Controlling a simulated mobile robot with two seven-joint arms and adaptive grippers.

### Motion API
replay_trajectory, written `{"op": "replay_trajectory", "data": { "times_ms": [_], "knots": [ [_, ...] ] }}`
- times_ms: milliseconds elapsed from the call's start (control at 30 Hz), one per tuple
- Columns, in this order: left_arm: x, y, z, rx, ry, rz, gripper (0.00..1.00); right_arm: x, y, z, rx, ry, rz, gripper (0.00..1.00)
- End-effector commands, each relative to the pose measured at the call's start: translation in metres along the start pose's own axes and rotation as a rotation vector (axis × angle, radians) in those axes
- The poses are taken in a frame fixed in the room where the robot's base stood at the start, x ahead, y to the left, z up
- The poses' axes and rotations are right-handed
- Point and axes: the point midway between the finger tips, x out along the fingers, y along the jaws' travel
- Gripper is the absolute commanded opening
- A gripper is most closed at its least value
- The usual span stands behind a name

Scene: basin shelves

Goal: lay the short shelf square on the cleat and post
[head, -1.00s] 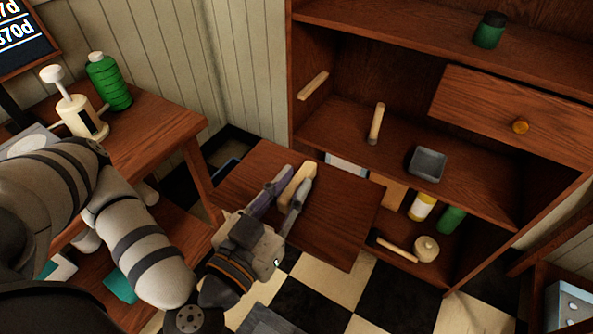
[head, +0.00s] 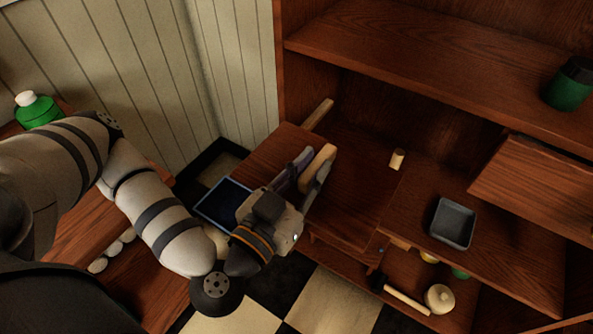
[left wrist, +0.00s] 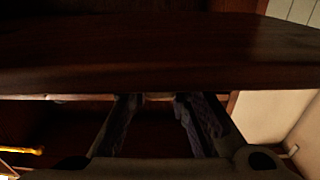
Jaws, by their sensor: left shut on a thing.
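The short shelf (head: 350,205) is a dark brown board with a pale wooden grip (head: 317,168) on its top. My left gripper (head: 309,170) is shut on this grip. The board reaches into the cabinet's left bay. The pale cleat (head: 319,114) on the bay's left side shows just past the board's far left part. The top of the pale post (head: 397,159) shows near its far right corner; its lower part is hidden. I cannot tell whether the board touches either. In the left wrist view, a dark board (left wrist: 160,55) crosses above my fingers. My right gripper is out of view.
A grey tray (head: 453,222) stands on the cabinet's fixed shelf, right of the board. A drawer (head: 540,190) juts out above it. Below are a mallet-like tool (head: 405,298) and a round pale pot (head: 438,298). A green jar (head: 568,84) stands on the upper shelf.

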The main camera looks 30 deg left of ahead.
Motion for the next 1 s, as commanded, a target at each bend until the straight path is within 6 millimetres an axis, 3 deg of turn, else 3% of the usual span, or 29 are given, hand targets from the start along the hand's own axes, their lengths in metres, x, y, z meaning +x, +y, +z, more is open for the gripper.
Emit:
{"op": "replay_trajectory", "data": {
  "times_ms": [33,233,400,500,700,1000],
  "knots": [
    [0.015,0.004,0.021,0.001,-0.015,0.015,0.0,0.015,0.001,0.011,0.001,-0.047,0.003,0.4],
    [0.104,0.008,0.051,0.004,-0.012,0.046,0.0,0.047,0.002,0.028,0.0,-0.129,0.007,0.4],
    [0.185,-0.003,0.044,0.004,-0.01,0.023,0.0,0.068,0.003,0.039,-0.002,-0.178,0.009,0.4],
    [0.212,-0.008,0.032,0.004,-0.01,0.008,0.0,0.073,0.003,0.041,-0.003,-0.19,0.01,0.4],
    [0.234,-0.014,0.017,0.003,-0.009,-0.009,0.0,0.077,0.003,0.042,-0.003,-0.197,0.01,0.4],
    [0.234,-0.014,0.015,0.004,-0.008,-0.01,0.0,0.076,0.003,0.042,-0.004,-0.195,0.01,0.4]
  ]
}}
